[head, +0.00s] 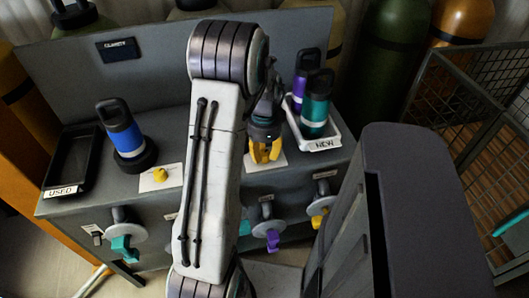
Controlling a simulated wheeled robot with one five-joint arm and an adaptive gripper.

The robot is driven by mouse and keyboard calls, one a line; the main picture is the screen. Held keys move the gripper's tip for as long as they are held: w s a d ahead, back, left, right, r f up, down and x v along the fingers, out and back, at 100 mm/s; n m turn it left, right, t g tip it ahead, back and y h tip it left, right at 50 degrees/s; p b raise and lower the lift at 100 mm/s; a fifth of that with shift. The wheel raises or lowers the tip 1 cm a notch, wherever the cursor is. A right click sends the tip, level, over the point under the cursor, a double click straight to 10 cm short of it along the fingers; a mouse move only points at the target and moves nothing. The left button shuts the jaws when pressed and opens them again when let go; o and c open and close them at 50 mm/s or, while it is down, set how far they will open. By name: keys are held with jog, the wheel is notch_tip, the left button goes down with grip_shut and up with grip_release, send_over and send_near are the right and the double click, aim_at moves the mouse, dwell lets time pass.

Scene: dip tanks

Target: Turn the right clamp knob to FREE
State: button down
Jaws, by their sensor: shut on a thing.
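My gripper (265,150) reaches down over the right part of the grey bench, its yellow fingers low over a white label plate (280,161). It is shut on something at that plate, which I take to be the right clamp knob. The fingers hide the knob, so its pointer and setting cannot be read. A yellow left knob (160,174) sits on its own white plate to the left, uncovered. The print on both plates is too small to read.
A blue bottle (121,134) stands in a dark round holder. A black USED tray (56,189) is at left. A white NEW tray (325,144) with purple and teal bottles stands close right of my gripper. Coloured valve handles line the bench front. A wire cage (470,95) stands at right.

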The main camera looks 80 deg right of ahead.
jog(key=n, duration=0.5)
jog(key=shift+f+b, duration=0.1)
jog(key=shift+b, duration=0.3)
jog(key=n, duration=0.9)
jog(key=shift+b, duration=0.4)
jog(key=shift+a+n, duration=0.1)
jog(key=shift+n, duration=1.8)
jog(key=c, duration=0.9)
grip_release()
jog(key=shift+o, duration=0.2)
